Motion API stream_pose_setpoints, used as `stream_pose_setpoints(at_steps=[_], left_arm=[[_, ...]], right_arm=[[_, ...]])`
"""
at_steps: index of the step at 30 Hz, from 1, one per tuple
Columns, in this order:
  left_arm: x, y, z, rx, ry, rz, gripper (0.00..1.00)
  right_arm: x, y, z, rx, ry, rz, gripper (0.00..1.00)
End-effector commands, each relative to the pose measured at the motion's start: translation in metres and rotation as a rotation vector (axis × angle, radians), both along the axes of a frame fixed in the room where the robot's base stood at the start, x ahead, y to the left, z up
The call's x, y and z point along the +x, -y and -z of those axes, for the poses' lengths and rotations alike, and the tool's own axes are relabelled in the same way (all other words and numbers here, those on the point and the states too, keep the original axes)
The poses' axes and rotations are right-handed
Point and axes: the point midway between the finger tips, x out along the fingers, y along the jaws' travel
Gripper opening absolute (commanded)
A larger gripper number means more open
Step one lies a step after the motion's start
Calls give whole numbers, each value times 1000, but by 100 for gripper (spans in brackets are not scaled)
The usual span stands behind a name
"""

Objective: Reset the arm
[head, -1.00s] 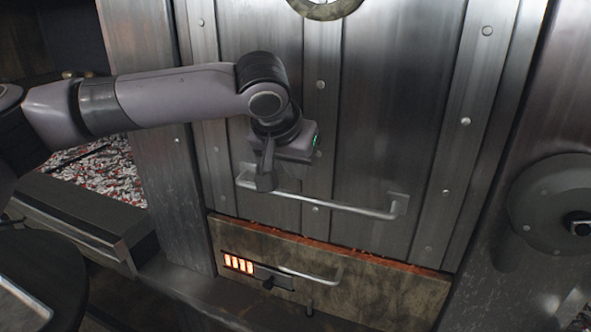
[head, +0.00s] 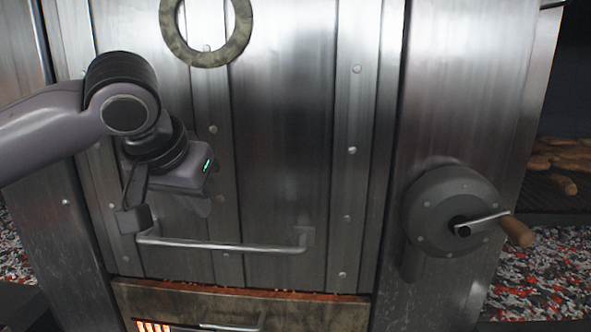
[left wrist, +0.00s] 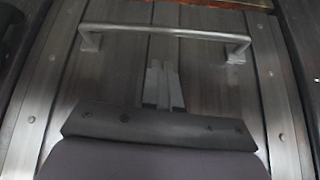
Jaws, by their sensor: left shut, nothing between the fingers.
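My left arm comes in from the left of the head view, in front of the grill's steel door (head: 285,130). My left gripper (head: 133,220) is at the left end of the door's bar handle (head: 225,246), which it partly overlaps in the picture. In the left wrist view the gripper's fingers (left wrist: 162,85) are together with nothing between them. The handle (left wrist: 165,32) lies beyond the fingertips there, with a gap between. My right gripper is not in any view.
Below the door is a lower panel (head: 290,310) with glowing slots (head: 153,326) and a small handle. A round crank wheel (head: 440,195) with a wooden grip (head: 517,231) sticks out at right. A round gauge ring (head: 207,30) is above. Embers (head: 545,270) lie far right.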

Motion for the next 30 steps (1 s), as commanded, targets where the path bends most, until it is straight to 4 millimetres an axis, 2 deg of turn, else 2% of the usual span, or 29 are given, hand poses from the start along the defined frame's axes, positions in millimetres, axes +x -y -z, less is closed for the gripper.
stream_pose_setpoints(at_steps=[1,3,9,15,24,30], left_arm=[[-2,11,21,6,-18,50,0],[-5,23,42,12,-25,110,0],[-19,54,95,-1,-35,262,0],[-38,78,139,-46,-33,374,0],[-70,95,194,-140,-19,445,0],[-92,91,226,-192,-12,426,0]], right_arm=[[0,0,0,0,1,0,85],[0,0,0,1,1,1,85],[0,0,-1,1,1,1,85],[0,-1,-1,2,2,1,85],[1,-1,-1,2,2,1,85],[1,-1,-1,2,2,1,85]])
